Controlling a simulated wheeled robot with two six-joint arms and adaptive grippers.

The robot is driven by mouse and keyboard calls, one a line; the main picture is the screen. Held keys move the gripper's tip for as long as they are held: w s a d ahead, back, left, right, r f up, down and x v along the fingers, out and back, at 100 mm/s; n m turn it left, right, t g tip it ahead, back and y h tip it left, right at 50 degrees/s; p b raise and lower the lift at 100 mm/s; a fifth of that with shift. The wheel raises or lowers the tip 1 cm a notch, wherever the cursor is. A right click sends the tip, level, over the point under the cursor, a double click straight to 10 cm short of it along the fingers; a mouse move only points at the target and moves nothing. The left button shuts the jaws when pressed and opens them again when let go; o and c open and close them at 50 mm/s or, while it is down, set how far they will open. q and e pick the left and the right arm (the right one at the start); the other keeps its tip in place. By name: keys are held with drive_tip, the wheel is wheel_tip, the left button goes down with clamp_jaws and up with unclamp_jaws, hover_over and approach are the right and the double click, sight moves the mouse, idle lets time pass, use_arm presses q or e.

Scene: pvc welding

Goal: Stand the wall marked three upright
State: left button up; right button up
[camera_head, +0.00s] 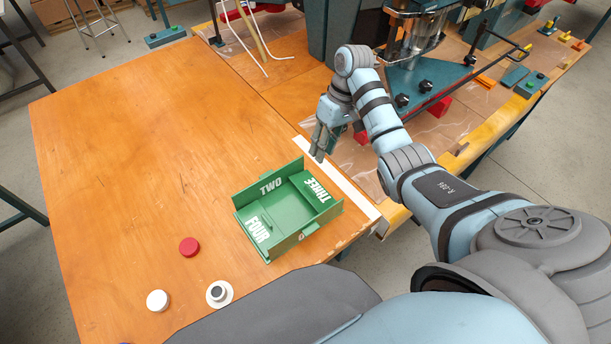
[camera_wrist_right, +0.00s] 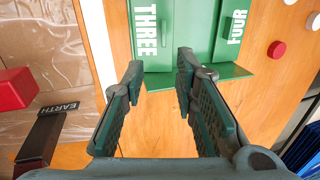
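A green folding box (camera_head: 290,215) lies on the wooden table. Its wall marked TWO (camera_head: 252,197) stands upright at the far side. The wall marked THREE (camera_head: 322,203) is at the right and looks flat or nearly flat. The wall marked FOUR (camera_head: 245,222) lies low at the left. THREE (camera_wrist_right: 148,56) and FOUR (camera_wrist_right: 224,45) also show in the right wrist view. My right gripper (camera_head: 319,156) is open and empty, pointing down near the corner between TWO and THREE. Its spread fingertips (camera_wrist_right: 160,75) show in the wrist view. My left gripper is out of view.
A red disc (camera_head: 189,247), a white disc (camera_head: 157,300) and a white ring-shaped part (camera_head: 219,293) lie at the front left. A machine bench with a teal plate (camera_head: 425,85) stands beyond the table's right edge. The left half of the table (camera_head: 120,140) is clear.

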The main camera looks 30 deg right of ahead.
sight(311, 189)
drive_tip(key=x, duration=0.2)
drive_tip(key=s+b+x, duration=0.1)
drive_tip(key=x, duration=0.1)
drive_tip(key=b+x, duration=0.1)
drive_tip(key=x, duration=0.2)
drive_tip(key=shift+s+a+r, duration=0.15)
drive_tip(key=shift+s+a, duration=0.15)
drive_tip(key=x, duration=0.3)
drive_tip(key=b+x, duration=0.1)
drive_tip(key=x, duration=0.1)
drive_tip(key=shift+w+a+f, duration=0.1)
drive_tip(key=shift+w+f, duration=0.25)
drive_tip(key=shift+w, duration=0.05)
drive_tip(key=shift+f, duration=0.35)
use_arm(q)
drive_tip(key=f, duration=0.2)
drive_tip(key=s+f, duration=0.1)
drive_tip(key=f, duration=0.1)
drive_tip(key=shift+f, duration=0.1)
use_arm(e)
drive_tip(key=shift+s, duration=0.1)
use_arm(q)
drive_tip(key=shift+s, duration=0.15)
use_arm(e)
drive_tip(key=shift+r, duration=0.1)
clamp_jaws()
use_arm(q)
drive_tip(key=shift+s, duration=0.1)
